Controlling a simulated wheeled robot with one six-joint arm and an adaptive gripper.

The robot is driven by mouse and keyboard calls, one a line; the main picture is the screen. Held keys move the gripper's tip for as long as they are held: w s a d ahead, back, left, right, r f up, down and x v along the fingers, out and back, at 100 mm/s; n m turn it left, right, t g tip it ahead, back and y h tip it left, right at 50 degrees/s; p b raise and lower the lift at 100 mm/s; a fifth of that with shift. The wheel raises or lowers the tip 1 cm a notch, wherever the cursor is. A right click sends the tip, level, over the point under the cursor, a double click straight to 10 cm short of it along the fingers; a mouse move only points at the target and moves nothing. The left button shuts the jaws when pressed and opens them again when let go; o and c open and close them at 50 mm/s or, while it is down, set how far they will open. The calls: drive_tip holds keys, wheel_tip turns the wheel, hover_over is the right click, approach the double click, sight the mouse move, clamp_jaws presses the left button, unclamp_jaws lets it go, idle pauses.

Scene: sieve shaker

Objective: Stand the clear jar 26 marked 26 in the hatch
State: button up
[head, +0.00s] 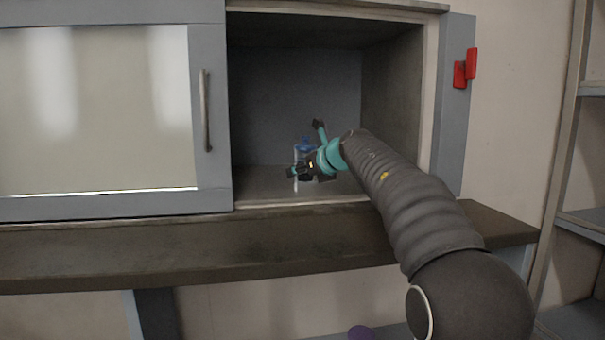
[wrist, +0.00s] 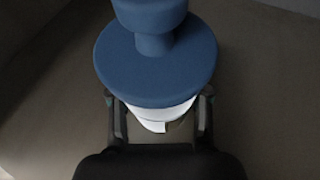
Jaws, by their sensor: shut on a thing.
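The clear jar (wrist: 158,112) has a blue lid with a round knob, and my gripper (wrist: 160,118) is shut on its body just below the lid. In the wrist view the jar is seen from above, between the two dark fingers; its number cannot be read. In the head view the jar (head: 305,146) is small and partly hidden by my gripper (head: 297,171). Both are inside the open hatch (head: 255,185), low near its floor. I cannot tell whether the jar's base touches the floor.
A sliding glass door (head: 95,110) with a vertical handle (head: 206,110) covers the left side. The hatch's right wall (head: 392,100) stands close to my arm. A dark ledge (head: 120,255) runs below the opening. The hatch floor around the jar looks clear.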

drive_tip(key=shift+f, duration=0.1)
drive_tip(key=o, duration=1.2)
drive_tip(key=shift+o, duration=0.2)
drive_tip(key=v, duration=1.2)
drive_tip(key=shift+b, duration=0.4)
